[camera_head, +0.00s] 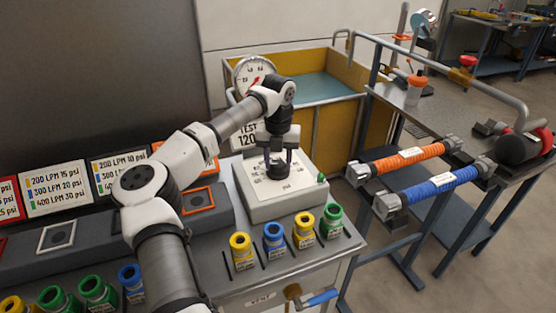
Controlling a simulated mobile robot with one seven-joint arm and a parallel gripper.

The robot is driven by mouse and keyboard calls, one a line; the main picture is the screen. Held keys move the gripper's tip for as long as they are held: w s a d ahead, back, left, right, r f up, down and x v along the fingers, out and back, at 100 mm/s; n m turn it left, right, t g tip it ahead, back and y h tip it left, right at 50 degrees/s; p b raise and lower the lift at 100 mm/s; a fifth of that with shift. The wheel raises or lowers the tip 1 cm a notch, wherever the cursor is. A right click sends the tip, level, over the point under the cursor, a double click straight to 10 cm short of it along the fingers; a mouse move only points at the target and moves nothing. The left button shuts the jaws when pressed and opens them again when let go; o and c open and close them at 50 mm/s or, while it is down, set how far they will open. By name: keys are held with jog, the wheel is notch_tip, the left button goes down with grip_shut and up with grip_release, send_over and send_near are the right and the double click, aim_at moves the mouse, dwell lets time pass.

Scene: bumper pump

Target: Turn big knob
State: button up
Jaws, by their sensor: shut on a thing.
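The big knob (277,169) is a dark round knob on the white dial face of a grey box that stands on the workbench. My gripper (278,160) points straight down over the dial from above, with its fingers closed around the knob. The fingers hide part of the knob, so its pointer and exact angle cannot be made out. The dial face (299,182) has dark markings, too small to read. A small green part (320,178) sits on the box's right edge.
Yellow, blue and green fittings (274,241) stand in front of the dial box. A pressure gauge (254,74) and a "TEST 120" sign (245,135) are behind it. A yellow tank (345,117) is at the back. Orange and blue hoses (433,188) lie to the right.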

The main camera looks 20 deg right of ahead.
aim_at(278, 163)
jog(key=m, duration=0.3)
jog(key=shift+m, duration=0.3)
jog(key=m, duration=0.3)
jog(key=shift+m, duration=0.4)
jog(key=m, duration=0.6)
jog(key=shift+m, duration=0.4)
jog(key=o, duration=1)
jog(key=shift+c, duration=0.2)
jog(key=shift+r, duration=0.1)
notch_tip(278, 163, up, 14)
jog(key=b, duration=0.2)
